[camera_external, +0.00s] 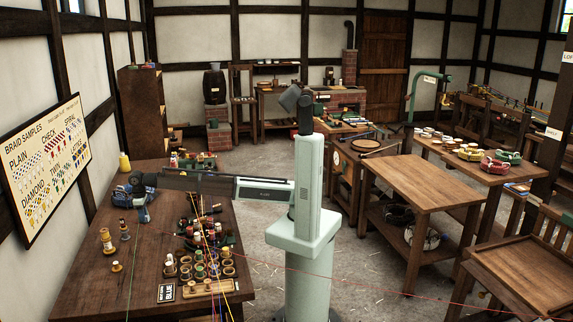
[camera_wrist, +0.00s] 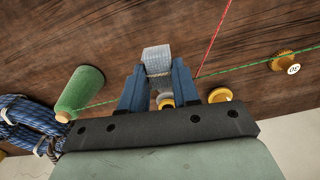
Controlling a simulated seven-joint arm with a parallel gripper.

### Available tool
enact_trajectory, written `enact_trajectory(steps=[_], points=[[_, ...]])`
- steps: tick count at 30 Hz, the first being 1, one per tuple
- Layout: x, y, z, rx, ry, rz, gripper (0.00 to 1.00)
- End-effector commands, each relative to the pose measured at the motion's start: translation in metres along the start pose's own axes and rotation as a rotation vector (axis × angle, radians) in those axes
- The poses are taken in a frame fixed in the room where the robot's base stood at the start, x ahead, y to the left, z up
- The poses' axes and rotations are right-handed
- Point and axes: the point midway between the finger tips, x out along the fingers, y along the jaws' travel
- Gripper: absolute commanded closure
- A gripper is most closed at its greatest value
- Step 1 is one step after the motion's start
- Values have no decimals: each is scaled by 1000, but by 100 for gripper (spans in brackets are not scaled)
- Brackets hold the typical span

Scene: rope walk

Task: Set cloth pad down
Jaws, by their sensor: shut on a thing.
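My gripper (camera_wrist: 158,78) has two blue fingers closed on a pale, greyish-white cloth pad (camera_wrist: 157,58), which sticks out past the fingertips in the wrist view. In the external view my gripper (camera_external: 141,198) hangs over the far left part of the dark wooden workbench (camera_external: 90,277). The pad is too small to make out there, and I cannot tell its exact height above the wood.
In the wrist view a green thread cone (camera_wrist: 80,90) and a blue rope coil (camera_wrist: 30,127) lie left of my fingers. A yellow disc (camera_wrist: 220,95) is close on the right, a yellow spool (camera_wrist: 285,62) farther right. Red and green cords (camera_wrist: 213,40) cross nearby.

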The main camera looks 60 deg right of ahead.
Motion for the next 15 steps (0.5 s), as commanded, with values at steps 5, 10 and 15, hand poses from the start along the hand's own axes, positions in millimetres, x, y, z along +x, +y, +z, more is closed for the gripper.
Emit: enact_trajectory(steps=[5, 10, 15], points=[[0, 0, 0, -92, -2, 0, 98], [10, 0, 1, -116, -3, 0, 98], [35, 0, 1, -115, -4, 0, 98]])
